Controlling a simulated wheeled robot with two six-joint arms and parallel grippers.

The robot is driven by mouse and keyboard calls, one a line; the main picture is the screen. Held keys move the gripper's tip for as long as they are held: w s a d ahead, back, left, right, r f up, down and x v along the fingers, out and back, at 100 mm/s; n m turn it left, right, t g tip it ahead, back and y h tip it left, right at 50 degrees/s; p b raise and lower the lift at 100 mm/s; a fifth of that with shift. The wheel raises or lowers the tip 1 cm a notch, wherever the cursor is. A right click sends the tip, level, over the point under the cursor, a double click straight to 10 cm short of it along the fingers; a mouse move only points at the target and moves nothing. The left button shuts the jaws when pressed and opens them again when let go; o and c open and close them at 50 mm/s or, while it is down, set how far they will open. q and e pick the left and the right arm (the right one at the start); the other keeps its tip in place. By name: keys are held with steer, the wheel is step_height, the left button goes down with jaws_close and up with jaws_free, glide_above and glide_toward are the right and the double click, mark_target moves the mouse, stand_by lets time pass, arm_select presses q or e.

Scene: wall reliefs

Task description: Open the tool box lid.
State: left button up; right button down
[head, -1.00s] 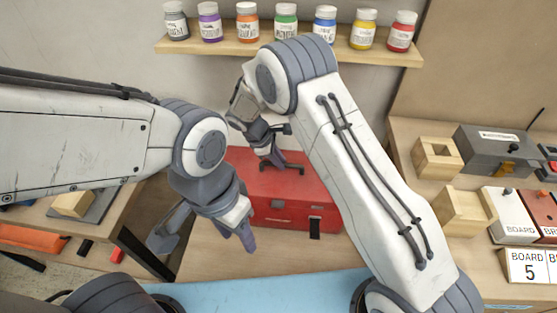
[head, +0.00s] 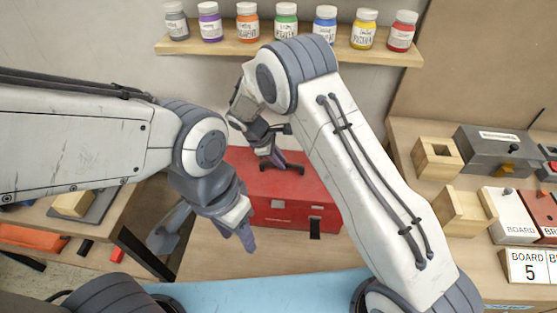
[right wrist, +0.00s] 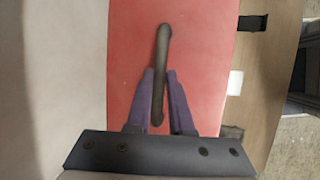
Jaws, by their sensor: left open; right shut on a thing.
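The red tool box (head: 297,190) stands on the wooden bench against the wall, and its lid looks shut. A dark bar handle (head: 296,170) lies on top of the lid. My right gripper (head: 278,160) reaches down to the handle and is shut on it. In the right wrist view, the handle (right wrist: 162,50) runs between the two purple fingers (right wrist: 160,95) over the red lid (right wrist: 195,60). My left gripper (head: 246,238) is open and empty, pointing down in front of the box's left side. My left gripper and forearm hide part of the box's left front.
A shelf (head: 230,47) with several paint jars hangs above the box. On the right bench are wooden blocks (head: 462,212), a grey box (head: 495,150) and a board sign (head: 525,266). Tools lie at the left. Bare bench (head: 300,262) lies in front of the box.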

steer(key=shift+w+a, duration=0.1)
steer(key=shift+w, duration=0.05)
steer(key=shift+r, duration=0.15)
steer(key=shift+w+r+p, duration=0.35)
steer(key=shift+w+r, duration=0.2)
steer(key=shift+w, duration=0.05)
steer(key=w, duration=0.1)
steer(key=w+r, duration=0.1)
steer(key=w+d+r+p, duration=0.1)
steer(key=w, duration=0.1)
steer(key=shift+w+d+r, duration=0.2)
steer(key=shift+w+r, duration=0.05)
steer(key=shift+w, duration=0.4)
stand_by(0.5)
